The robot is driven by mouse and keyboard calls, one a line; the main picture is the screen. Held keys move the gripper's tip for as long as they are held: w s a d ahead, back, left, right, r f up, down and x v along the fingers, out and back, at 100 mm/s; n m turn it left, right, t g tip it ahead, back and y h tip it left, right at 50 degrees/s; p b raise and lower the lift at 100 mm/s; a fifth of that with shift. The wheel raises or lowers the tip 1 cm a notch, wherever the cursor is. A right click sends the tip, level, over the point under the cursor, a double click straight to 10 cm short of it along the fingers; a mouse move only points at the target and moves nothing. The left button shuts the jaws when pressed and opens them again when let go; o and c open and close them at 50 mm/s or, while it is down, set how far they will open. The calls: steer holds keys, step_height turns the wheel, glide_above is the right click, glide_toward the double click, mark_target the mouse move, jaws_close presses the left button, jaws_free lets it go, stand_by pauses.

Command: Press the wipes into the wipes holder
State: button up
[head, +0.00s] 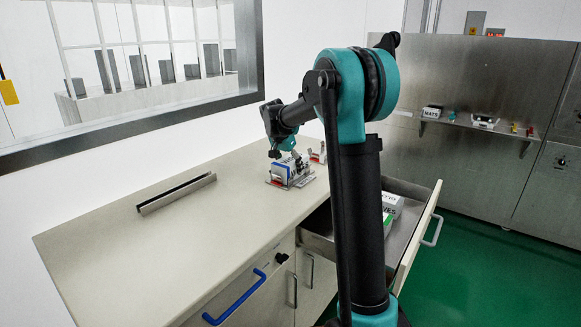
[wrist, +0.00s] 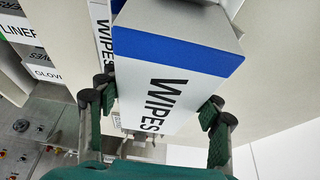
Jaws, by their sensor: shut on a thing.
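A white wipes box (wrist: 165,95) with a blue band and the word WIPES fills the middle of the wrist view. My gripper (wrist: 158,108) has a finger on each side of it and is shut on it. In the head view my gripper (head: 277,153) points down at the back of the counter, over a small metal holder (head: 302,182). A small white and blue box (head: 284,168) shows at this holder, just under my gripper. I cannot tell how deep the box sits in the holder.
The counter (head: 130,255) is mostly clear, with a long metal channel (head: 177,194) lying at left. A drawer (head: 412,235) stands open at right with boxes inside. In the wrist view, LINER (wrist: 15,28) and GLOVES (wrist: 45,72) boxes and another wipes box (wrist: 102,30) show at left.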

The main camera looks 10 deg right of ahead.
steer(key=o, duration=1.5)
steer(key=shift+c, duration=0.2)
